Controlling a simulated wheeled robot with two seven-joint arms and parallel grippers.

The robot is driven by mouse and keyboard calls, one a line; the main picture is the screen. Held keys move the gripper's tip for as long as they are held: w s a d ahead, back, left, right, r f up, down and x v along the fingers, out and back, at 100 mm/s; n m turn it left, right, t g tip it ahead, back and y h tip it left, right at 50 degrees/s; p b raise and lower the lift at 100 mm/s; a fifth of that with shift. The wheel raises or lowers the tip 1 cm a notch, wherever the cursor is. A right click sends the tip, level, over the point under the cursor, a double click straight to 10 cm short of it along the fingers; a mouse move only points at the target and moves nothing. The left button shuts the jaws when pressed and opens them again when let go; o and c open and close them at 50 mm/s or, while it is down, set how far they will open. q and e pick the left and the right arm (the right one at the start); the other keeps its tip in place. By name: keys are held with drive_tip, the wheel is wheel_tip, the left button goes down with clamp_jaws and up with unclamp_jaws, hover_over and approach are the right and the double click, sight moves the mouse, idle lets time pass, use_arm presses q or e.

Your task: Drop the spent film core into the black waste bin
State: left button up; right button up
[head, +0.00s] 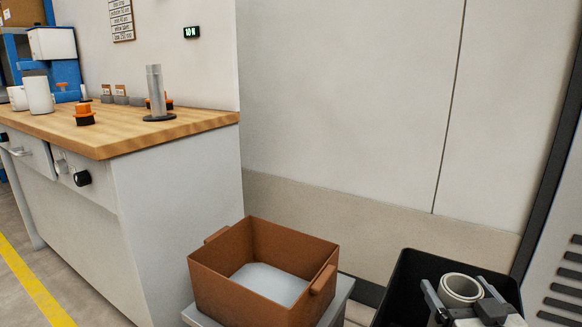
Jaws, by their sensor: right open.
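The spent film core (461,288) is a short, pale grey hollow tube at the bottom right of the head view, seen from above with its open end up. My right gripper (463,300) is open, with a finger on either side of the core. The core's lower part is hidden, so I cannot tell whether it touches the fingers or what is under it. Both are over or within the mouth of the black waste bin (405,278), whose front is cut off by the frame edge. My left gripper is not in view.
A brown open box (236,295) with handles stands on a grey surface left of the bin. A wooden-topped workbench (190,122) at the left holds a grey post (156,95), an orange-and-black knob (84,114) and white cylinders (39,95). A grey vented cabinet (562,230) stands at the right.

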sight(464, 275)
drive_tip(key=shift+r, duration=0.2)
drive_tip(key=r+p, duration=0.3)
drive_tip(key=r, duration=0.1)
drive_tip(key=shift+s+a, duration=0.2)
drive_tip(key=shift+s, duration=0.05)
use_arm(q)
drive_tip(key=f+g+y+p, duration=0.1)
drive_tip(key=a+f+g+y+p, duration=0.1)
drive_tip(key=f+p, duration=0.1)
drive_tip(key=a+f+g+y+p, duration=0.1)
drive_tip(key=p, duration=0.1)
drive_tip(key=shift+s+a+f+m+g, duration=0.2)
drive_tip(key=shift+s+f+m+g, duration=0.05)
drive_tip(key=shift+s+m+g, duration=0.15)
use_arm(e)
drive_tip(key=s+a+r, duration=0.6)
drive_tip(key=s+r, duration=0.2)
drive_tip(key=s, duration=0.3)
drive_tip(key=shift+s+a+r, duration=0.3)
drive_tip(key=shift+a+r, duration=0.05)
